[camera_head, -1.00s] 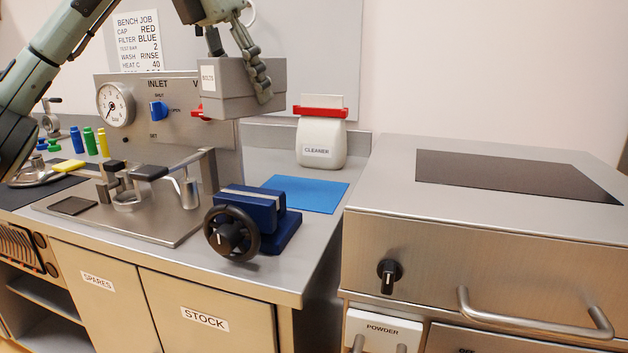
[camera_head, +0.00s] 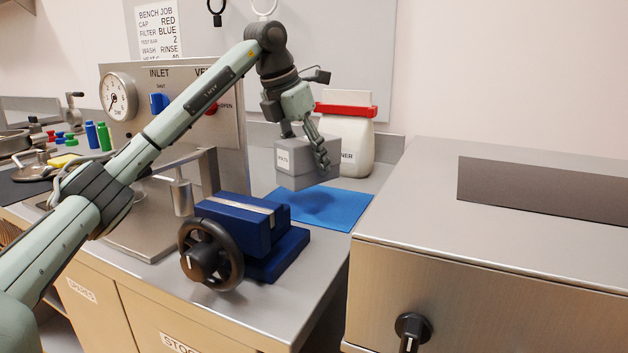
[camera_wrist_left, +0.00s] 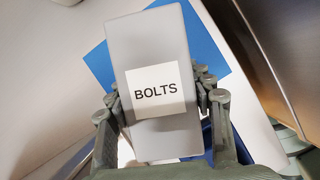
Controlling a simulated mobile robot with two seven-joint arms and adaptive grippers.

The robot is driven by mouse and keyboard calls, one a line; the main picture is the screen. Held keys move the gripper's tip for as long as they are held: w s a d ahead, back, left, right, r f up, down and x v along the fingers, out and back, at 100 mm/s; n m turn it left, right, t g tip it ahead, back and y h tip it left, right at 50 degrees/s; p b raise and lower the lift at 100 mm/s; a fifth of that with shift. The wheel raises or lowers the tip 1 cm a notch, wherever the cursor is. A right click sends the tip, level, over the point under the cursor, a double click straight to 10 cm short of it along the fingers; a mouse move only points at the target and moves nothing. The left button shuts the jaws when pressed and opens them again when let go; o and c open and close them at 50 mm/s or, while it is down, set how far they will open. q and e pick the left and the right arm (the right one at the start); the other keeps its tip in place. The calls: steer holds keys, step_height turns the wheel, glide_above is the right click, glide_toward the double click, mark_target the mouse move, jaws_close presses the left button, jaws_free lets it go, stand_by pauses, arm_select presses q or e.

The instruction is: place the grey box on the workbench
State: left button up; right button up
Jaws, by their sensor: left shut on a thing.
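The grey box (camera_head: 308,166) is held by my left gripper (camera_head: 306,146) above the blue mat (camera_head: 338,212) on the workbench (camera_head: 352,183). In the left wrist view the grey box (camera_wrist_left: 150,45) carries a white label reading BOLTS. The left gripper's fingers (camera_wrist_left: 160,100) are shut on either side of it. The blue mat (camera_wrist_left: 205,45) shows behind the box there. A dark shadow lies on the mat under the box, which looks a little above it. My right gripper is not in view.
A blue vise (camera_head: 243,225) with a black handwheel stands in front of the mat. The steel inlet panel (camera_head: 175,130) is at left; a steel unit (camera_head: 440,200) is at right.

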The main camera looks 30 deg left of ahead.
arm_select(q)
steer(key=w+f, duration=0.1)
steer(key=w, duration=0.2)
steer(key=shift+a+f, duration=0.2)
steer(key=shift+f, duration=0.15)
step_height(320, 180, down, 4)
steer(key=shift+r, duration=0.1)
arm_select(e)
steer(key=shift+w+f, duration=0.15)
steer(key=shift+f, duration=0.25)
arm_select(q)
steer(key=shift+f, duration=0.2)
steer(key=o, duration=1.4)
steer(key=shift+s, duration=0.1)
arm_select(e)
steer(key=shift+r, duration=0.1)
arm_select(q)
steer(key=shift+r, duration=0.1)
